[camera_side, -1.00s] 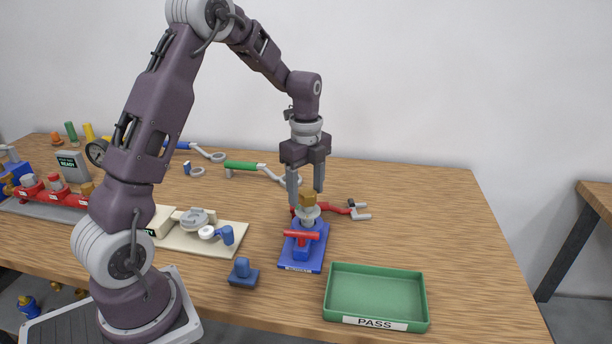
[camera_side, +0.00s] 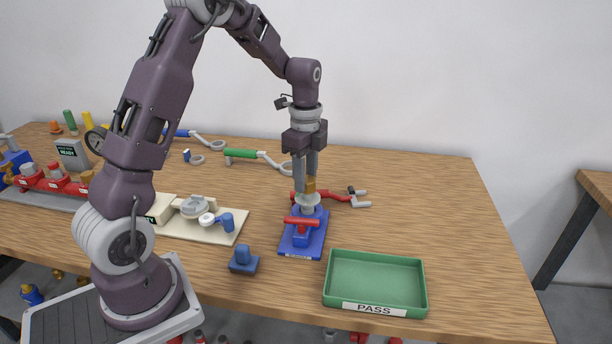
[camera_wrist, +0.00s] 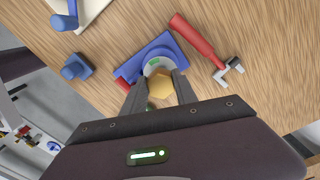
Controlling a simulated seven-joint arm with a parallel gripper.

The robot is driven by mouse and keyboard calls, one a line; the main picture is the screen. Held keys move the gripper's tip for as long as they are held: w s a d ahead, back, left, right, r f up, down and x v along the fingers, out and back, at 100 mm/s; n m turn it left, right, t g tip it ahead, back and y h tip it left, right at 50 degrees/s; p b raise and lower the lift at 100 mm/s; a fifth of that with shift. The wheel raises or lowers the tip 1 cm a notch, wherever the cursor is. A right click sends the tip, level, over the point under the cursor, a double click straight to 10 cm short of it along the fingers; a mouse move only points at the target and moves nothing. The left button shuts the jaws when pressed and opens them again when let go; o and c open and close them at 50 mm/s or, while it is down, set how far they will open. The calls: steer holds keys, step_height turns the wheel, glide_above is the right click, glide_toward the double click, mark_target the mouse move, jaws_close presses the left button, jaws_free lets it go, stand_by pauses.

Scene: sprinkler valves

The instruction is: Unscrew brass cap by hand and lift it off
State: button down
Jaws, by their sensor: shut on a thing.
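The brass cap (camera_side: 310,185) sits at the top of a grey valve body (camera_side: 308,202) in the side view. The valve stands upright in a blue fixture (camera_side: 302,237) with a red bar (camera_side: 301,221) across its front. My gripper (camera_side: 304,184) points straight down over the valve, its fingers shut on the cap. In the wrist view the hexagonal cap (camera_wrist: 160,86) shows between the two fingertips (camera_wrist: 157,92). The fingers partly hide the cap in the side view.
A green PASS tray (camera_side: 375,282) stands empty to the front right. A small blue block (camera_side: 243,260) is at the front left. A red-handled wrench (camera_side: 340,197) lies just behind the fixture. A beige plate (camera_side: 205,233) with parts is to the left. The table's right side is clear.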

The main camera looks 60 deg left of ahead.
steer(key=n, duration=0.6)
steer(key=shift+s+d+n, duration=0.1)
steer(key=shift+n, duration=0.3)
steer(key=n, duration=0.6)
steer(key=shift+d, duration=0.15)
steer(key=shift+s+r, duration=0.1)
steer(key=shift+r, duration=1.95)
